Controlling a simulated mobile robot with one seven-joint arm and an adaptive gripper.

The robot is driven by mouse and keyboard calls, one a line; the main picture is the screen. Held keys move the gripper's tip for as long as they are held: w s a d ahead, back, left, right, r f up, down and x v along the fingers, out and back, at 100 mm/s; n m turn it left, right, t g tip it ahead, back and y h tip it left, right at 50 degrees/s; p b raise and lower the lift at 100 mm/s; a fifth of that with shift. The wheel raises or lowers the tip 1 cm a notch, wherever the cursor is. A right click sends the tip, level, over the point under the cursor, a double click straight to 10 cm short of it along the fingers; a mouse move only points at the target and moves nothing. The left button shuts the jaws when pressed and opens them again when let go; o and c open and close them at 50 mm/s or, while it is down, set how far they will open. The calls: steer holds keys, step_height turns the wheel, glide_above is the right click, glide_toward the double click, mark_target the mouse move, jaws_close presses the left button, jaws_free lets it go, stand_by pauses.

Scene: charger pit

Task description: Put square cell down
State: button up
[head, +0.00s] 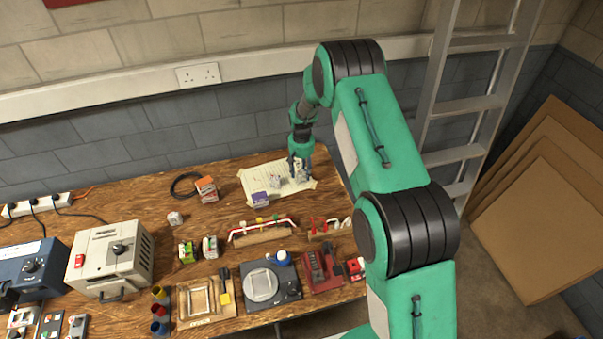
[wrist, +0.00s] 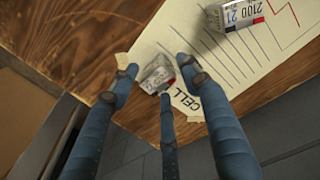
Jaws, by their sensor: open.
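A small silver-white square cell (wrist: 158,76) with a red mark rests on the white paper sheet (wrist: 160,42) near its taped corner, by the printed word CELL. My gripper (head: 300,172) reaches down over the right part of the sheet (head: 255,178). In the wrist view its three dark blue fingers stand open around the cell. Whether any finger touches the cell is hard to tell. Another silver cell (wrist: 231,14), marked 2100 and 21, lies on the sheet farther off, and it also shows in the head view (head: 275,181).
A purple box (head: 260,198) lies at the sheet's front edge. An orange box (head: 206,189) and a black cable loop are to the left. A rack with a red-white rod (head: 263,230) stands in front. The table's edge is close on the right.

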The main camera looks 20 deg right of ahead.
step_height(320, 180, up, 11)
steer(key=p, duration=0.1)
steer(key=shift+p, duration=0.3)
stand_by(0.6)
step_height(320, 180, up, 19)
steer(key=t, duration=0.1)
glide_above(301, 173)
steer(key=s, duration=0.7)
steer(key=s+a+r+t, duration=0.1)
steer(key=s+r+t, duration=0.1)
steer(key=s+r, duration=1)
steer(key=s+r+t, duration=0.1)
steer(key=s+r, duration=0.3)
steer(key=s, duration=1.1)
steer(key=s+a+r+t, duration=0.1)
steer(key=s+r, duration=0.3)
steer(key=s, duration=1.2)
steer(key=shift+r+t, duration=0.15)
steer(key=shift+t, duration=0.15)
steer(key=shift+a, duration=0.1)
